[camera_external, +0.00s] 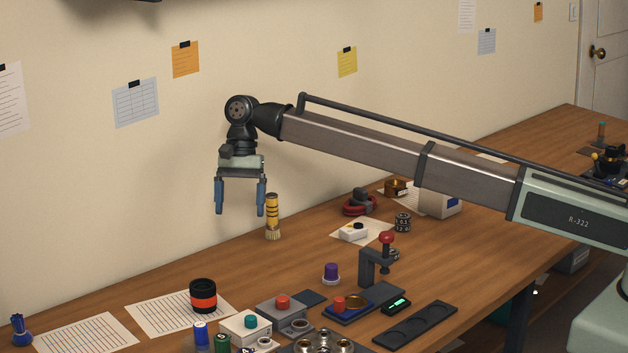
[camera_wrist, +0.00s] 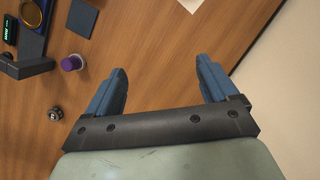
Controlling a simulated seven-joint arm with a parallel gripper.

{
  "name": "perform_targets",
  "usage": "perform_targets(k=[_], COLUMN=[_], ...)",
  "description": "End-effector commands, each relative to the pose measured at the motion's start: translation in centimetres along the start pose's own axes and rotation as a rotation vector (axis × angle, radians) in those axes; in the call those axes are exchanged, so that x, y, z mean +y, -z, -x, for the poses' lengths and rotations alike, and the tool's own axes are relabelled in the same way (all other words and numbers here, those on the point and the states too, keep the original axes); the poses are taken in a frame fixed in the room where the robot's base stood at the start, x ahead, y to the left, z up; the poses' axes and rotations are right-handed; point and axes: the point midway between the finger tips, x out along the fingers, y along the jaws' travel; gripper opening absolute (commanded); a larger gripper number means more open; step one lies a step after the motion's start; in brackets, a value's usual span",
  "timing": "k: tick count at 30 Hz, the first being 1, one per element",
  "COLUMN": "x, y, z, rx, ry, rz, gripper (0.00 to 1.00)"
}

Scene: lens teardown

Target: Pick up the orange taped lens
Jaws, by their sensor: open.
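The orange taped lens (camera_external: 203,296) is a short black cylinder with an orange band. It stands upright on a printed paper sheet near the front left of the bench in the external view. I cannot make it out in the wrist view. My gripper (camera_external: 240,198) is open and empty, pointing down above the back of the bench, higher than the lens and to its right in the picture. In the wrist view the two blue fingers of my gripper (camera_wrist: 162,85) are spread apart with bare wood between them.
A yellow-handled brush (camera_external: 272,216) stands just right of my gripper. Button boxes (camera_external: 281,312) and colored bottles (camera_external: 201,336) crowd the area right of and in front of the lens. A purple-capped jar (camera_external: 331,273) and a clamp stand (camera_external: 376,262) are further right. Wood behind the lens is clear.

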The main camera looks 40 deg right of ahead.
Motion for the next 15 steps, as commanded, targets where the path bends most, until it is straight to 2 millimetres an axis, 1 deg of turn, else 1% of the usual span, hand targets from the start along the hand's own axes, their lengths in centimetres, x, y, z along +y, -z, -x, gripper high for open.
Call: perform_targets(k=[1,2,3,5,6,9,12,15], x=[-1.0,-1.4,-2.0,-2.8,-3.3,-4.2,-4.8,-5.2], y=[-2.3,-3.4,-5.0,-7.2,-8.7,-12.0,-14.6,-16.3], z=[-0.8,-1.2,-1.7,-2.5,-3.0,-4.0,-4.7,-5.2], rx=[0.033,0.054,0.083,0.125,0.152,0.212,0.260,0.292], ry=[-0.010,-0.014,-0.020,-0.027,-0.032,-0.041,-0.047,-0.050], rz=[0.037,0.056,0.084,0.125,0.150,0.209,0.255,0.286], gripper=[0.87,0.87,0.87,0.87,0.87,0.87,0.87,0.87])
